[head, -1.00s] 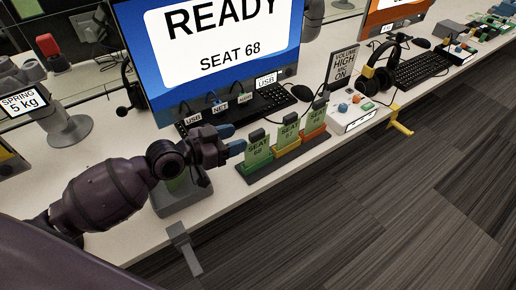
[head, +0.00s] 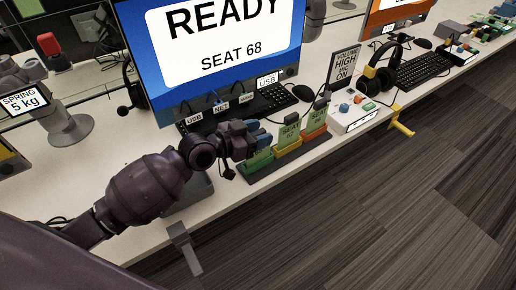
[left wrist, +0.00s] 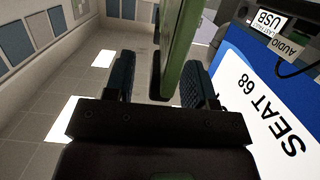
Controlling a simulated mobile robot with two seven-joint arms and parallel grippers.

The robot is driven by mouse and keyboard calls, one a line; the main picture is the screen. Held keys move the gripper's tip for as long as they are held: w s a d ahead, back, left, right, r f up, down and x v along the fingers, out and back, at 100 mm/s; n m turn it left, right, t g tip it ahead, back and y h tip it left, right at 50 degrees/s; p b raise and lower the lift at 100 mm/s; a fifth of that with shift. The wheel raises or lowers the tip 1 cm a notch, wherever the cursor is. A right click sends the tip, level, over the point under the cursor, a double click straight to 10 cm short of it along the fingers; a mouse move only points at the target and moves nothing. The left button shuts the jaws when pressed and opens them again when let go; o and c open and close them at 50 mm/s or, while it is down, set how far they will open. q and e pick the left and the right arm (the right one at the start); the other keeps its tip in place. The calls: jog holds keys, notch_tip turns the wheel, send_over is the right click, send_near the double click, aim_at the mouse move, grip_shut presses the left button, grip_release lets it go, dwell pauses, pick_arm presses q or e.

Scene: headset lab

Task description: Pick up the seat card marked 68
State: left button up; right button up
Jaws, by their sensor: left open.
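The seat card marked 68 is almost wholly hidden behind my left gripper (head: 256,137) in the head view. In the left wrist view a green card (left wrist: 180,50) stands between the two blue-padded fingers, seen nearly edge on, with gaps beside it. My left gripper is open around it. The card's green holder (head: 258,164) shows below the gripper. The cards marked 67 (head: 289,132) and 66 (head: 316,118) stand upright beside it in yellow and orange holders. My right gripper is not in view.
A monitor (head: 222,50) reading "READY SEAT 68" stands behind the cards, with a keyboard (head: 262,101) below it. A white control box (head: 352,115) and headphones (head: 380,70) are to the right. The table's front edge is close to the card rack.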

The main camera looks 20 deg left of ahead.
pick_arm(q)
grip_shut()
